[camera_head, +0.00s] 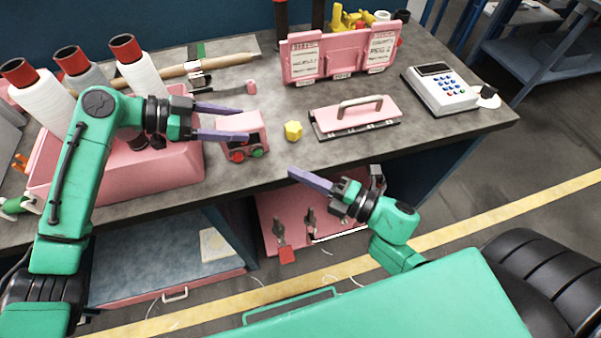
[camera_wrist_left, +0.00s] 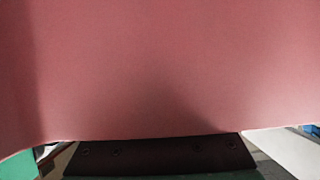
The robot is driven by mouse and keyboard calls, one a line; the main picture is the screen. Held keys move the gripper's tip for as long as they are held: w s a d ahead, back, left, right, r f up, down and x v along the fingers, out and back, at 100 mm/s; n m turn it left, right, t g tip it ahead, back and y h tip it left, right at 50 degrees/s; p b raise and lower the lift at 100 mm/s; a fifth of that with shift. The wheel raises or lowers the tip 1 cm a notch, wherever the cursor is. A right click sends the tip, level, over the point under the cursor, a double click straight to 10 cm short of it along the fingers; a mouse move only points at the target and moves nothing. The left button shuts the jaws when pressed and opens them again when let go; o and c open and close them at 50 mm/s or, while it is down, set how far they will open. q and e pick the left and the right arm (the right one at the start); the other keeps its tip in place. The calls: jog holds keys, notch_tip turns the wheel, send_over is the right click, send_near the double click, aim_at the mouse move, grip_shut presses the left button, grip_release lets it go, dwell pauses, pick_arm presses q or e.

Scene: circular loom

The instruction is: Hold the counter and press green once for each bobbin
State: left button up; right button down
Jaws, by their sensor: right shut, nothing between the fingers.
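The counter (camera_head: 241,125) is a small pink box with red and green buttons (camera_head: 257,153) on its near face. It sits on the bench right of the pink bin. My left gripper (camera_head: 245,122) has its purple fingers apart at the counter, one at its top far edge and one across its near side. I cannot tell whether they grip it. In the left wrist view a close pink surface (camera_wrist_left: 160,70) fills most of the picture. Bobbins with red ends (camera_head: 42,90) stand in the bin. My right gripper (camera_head: 292,172) is shut and empty by the bench's front edge.
The pink bin (camera_head: 180,178) stands left on the bench. A yellow nut-like piece (camera_head: 293,131) and a pink handled plate (camera_head: 355,117) lie right of the counter. A pink rack (camera_head: 340,55) and a keypad device (camera_head: 441,90) are further back and right.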

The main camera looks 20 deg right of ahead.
pick_arm(q)
jog(key=shift+o, duration=1.4)
jog(key=shift+w+f, duration=0.1)
jog(key=v, duration=1.2)
